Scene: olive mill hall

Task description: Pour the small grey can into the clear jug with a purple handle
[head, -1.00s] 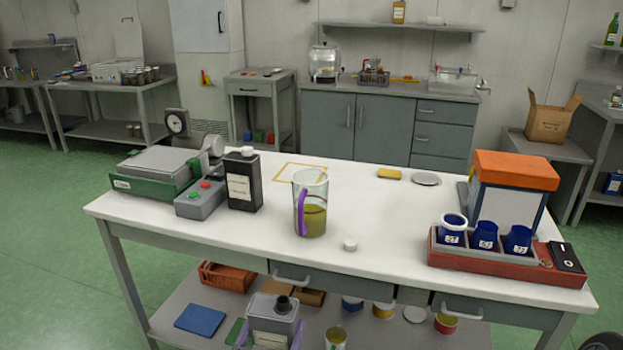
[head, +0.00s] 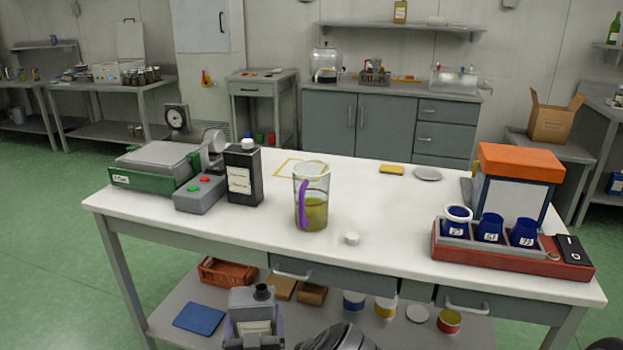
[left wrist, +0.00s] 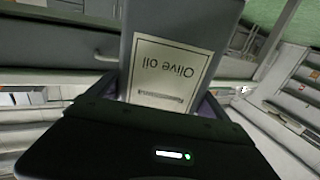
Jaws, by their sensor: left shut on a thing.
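The small grey can (head: 250,301) is at the bottom of the head view, in front of the table's near edge. It looks upright, with a dark spout on top. My left gripper (head: 253,331) is shut on it, with a finger on each side. In the left wrist view the can (left wrist: 185,40) fills the space between the fingers, and its "Olive oil" label appears upside down. The clear jug (head: 312,183) with a purple handle stands upright on the table, apart from the can. It holds yellow-green liquid. My right gripper is not in view.
On the white table (head: 400,225), a small white cap (head: 351,239) lies right of the jug. A black bottle (head: 243,177) and a green-and-grey scale (head: 155,165) stand left. A red tray (head: 510,262) with blue cups is right.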

